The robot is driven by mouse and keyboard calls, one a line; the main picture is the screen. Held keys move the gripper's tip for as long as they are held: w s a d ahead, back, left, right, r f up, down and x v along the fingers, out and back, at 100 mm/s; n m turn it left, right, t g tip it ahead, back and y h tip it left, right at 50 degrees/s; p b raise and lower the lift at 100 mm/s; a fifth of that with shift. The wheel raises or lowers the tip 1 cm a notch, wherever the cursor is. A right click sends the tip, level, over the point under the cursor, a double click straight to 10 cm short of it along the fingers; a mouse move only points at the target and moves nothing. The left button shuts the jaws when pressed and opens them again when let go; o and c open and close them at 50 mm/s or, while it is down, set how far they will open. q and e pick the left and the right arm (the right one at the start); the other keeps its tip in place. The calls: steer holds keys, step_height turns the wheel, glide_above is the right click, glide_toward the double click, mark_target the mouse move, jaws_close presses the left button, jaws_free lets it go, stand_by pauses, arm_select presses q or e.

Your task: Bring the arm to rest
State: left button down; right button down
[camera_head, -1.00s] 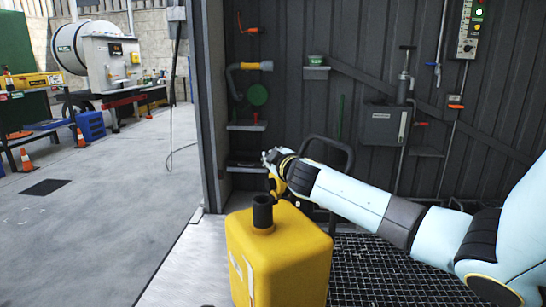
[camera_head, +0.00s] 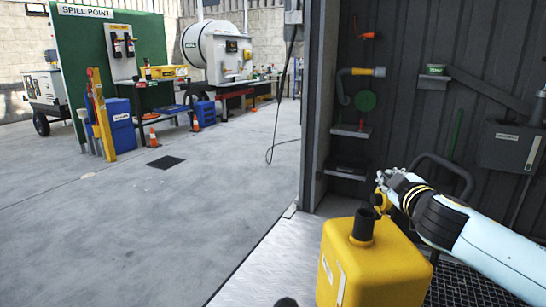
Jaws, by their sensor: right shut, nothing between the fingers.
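My right arm (camera_head: 490,245) comes in from the right, pale blue and white with dark joints. Its gripper (camera_head: 381,188) is shut and empty, above and just behind the yellow jerrycan (camera_head: 385,275). The jerrycan stands upright in the lower right, with a black spout (camera_head: 363,225) on top. In the picture the gripper lies close to the spout; I cannot tell whether they touch. My left gripper is not in view.
A dark container wall with pipes, a green disc (camera_head: 365,101) and a shelf (camera_head: 351,131) stands behind the arm. The container's door post (camera_head: 318,100) rises left of it. Open concrete floor (camera_head: 130,230) lies left, with a green spill-point board (camera_head: 80,70), cones and a white tank (camera_head: 212,52) beyond.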

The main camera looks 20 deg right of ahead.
steer(key=s+a+f+m+g+y+p, duration=0.1)
steer(key=s+a+f+g+p, duration=0.15)
steer(key=s+f, duration=0.6)
steer(key=s+a+f+m+g+y+p, duration=0.1)
steer(key=s+f+g, duration=0.35)
steer(key=f, duration=0.75)
steer(key=s+a+f+m+g+p, duration=0.1)
steer(key=s+f+g+p, duration=0.1)
steer(key=s+f, duration=0.75)
steer(key=s+a+f+g+y, duration=0.1)
steer(key=s+a+f, duration=0.3)
steer(key=s, duration=0.6)
steer(key=s+a+f+m+g+y, duration=0.1)
steer(key=s+a+f, duration=0.3)
steer(key=s, duration=0.7)
steer(key=s+a+f+g+y+p, duration=0.1)
steer(key=s+a+f+g, duration=0.2)
steer(key=s+f, duration=0.3)
steer(key=s+a, duration=0.1)
steer(key=s, duration=0.3)
steer(key=shift+s+a+f+m+g+y, duration=0.25)
steer(key=shift+s+f+m+g+y, duration=0.05)
steer(key=shift+m, duration=0.1)
